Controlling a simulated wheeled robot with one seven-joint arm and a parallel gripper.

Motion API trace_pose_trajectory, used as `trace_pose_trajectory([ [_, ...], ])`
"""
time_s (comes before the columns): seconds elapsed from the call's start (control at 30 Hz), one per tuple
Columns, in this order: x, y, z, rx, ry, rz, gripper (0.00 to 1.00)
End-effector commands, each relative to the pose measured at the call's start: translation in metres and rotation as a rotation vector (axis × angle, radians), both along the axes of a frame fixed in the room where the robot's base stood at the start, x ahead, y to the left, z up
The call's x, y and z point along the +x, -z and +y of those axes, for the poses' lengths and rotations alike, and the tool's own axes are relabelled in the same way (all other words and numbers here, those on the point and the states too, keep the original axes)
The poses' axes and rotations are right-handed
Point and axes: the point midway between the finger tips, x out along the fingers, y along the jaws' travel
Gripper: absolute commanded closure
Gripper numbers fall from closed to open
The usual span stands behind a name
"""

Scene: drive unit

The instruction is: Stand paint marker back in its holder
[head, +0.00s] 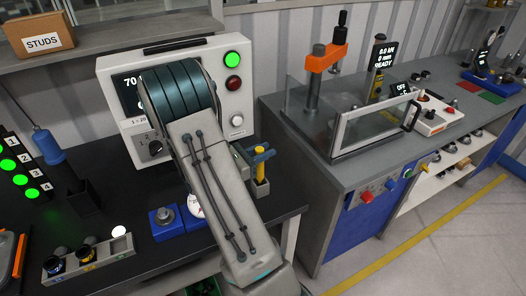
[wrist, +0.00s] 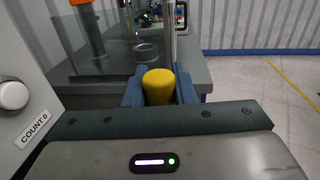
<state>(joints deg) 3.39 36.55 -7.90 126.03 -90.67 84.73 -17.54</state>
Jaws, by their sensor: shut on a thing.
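The yellow paint marker (head: 260,166) is upright near the right edge of the black bench in the head view. Its rounded yellow top (wrist: 159,86) shows between two blue fingers in the wrist view. My gripper (head: 262,155) is shut on the marker near its top. A small dark block (head: 261,188), seemingly the holder, is directly below the marker. I cannot tell whether the marker's lower end is inside it or just above it. The wrist view hides the lower end and the holder.
A white control box (head: 118,75) with green and red buttons stands behind my arm. A blue-based knob (head: 166,219) and a small tray with pots (head: 88,258) are to the left. A grey bench with a clear-guarded press (head: 319,105) stands to the right, across a gap.

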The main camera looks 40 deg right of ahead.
Motion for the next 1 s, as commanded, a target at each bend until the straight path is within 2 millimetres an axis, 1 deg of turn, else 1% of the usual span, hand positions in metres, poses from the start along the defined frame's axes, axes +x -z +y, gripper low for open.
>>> trace_pose_trajectory([
  [0.17, 0.0, 0.007, 0.0, 0.0, 0.0, 0.0, 0.95],
  [0.5, 0.0, 0.035, 0.0, -0.001, 0.0, 0.002, 0.95],
  [0.6, 0.0, 0.04, 0.0, -0.001, 0.0, 0.001, 0.95],
  [0.87, 0.0, 0.04, 0.0, 0.0, 0.0, 0.0, 0.95],
  [0.9, 0.0, 0.04, 0.0, 0.0, 0.0, 0.0, 0.65],
  [0.93, 0.0, 0.04, 0.0, 0.0, 0.0, 0.0, 0.57],
  [0.97, 0.0, 0.04, 0.0, 0.0, 0.0, 0.0, 0.51],
  [1.0, 0.0, 0.04, 0.0, 0.0, 0.0, 0.0, 0.51],
])
